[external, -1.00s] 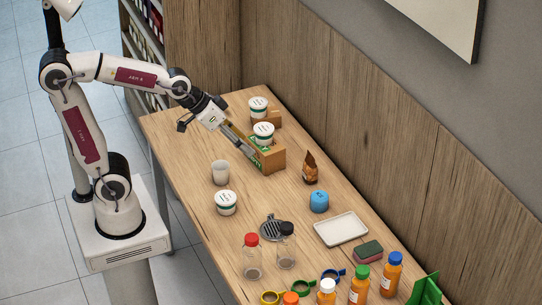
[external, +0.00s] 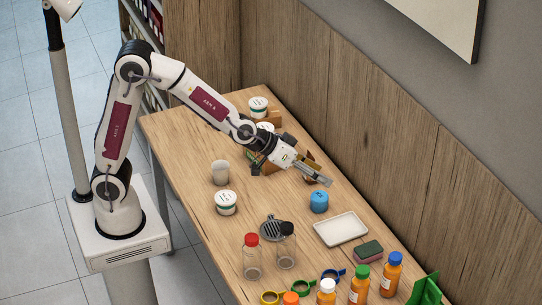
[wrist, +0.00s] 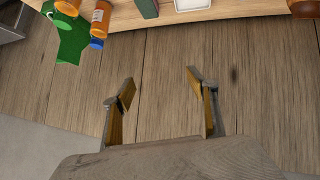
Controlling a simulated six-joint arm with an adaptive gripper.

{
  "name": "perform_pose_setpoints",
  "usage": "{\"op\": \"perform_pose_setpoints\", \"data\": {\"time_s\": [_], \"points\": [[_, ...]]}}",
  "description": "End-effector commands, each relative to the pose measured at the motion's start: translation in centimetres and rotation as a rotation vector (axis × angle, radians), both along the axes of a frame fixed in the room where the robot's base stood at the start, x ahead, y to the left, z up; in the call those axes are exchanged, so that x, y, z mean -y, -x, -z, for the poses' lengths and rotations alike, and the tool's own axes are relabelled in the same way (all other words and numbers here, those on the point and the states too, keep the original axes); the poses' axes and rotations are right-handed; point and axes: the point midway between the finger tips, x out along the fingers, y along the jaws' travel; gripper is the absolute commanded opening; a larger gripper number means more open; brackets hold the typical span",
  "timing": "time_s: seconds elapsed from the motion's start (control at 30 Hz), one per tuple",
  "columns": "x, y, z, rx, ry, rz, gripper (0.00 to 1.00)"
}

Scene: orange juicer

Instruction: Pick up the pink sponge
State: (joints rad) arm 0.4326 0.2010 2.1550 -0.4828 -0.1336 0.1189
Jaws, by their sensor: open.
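The sponge (external: 368,256) lies on the table at the right, with a dark green top and a pinkish-brown lower layer. In the wrist view, a dark green piece that looks like the sponge (wrist: 147,8) is cut off by the top edge. My gripper (external: 325,179) is open and empty. It is above the table, beyond the white tray and well apart from the sponge. In the wrist view, the two fingers of my gripper (wrist: 160,86) are spread with only wood panelling behind them.
A white tray (external: 341,229) lies left of the sponge. Orange bottles with coloured caps (external: 391,274) and a green stand-like object (external: 425,290) are at its near side. A blue container (external: 319,201) stands below my gripper. The wood-panelled wall (external: 390,160) is close behind the table.

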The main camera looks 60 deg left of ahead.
Motion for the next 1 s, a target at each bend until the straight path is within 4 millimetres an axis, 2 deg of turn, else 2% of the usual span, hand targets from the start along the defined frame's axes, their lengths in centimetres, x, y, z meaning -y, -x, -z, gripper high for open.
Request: {"op": "perform_pose_setpoints", "data": {"time_s": [0.2, 0.5, 1.0], "points": [[2.9, -2.3, 3.2, 0.037, -0.003, -0.021, 0.58], [6.2, -4.5, 7.8, 0.095, -0.021, -0.062, 0.58], [9.7, -5.6, 15.7, 0.196, -0.092, -0.127, 0.58]]}}
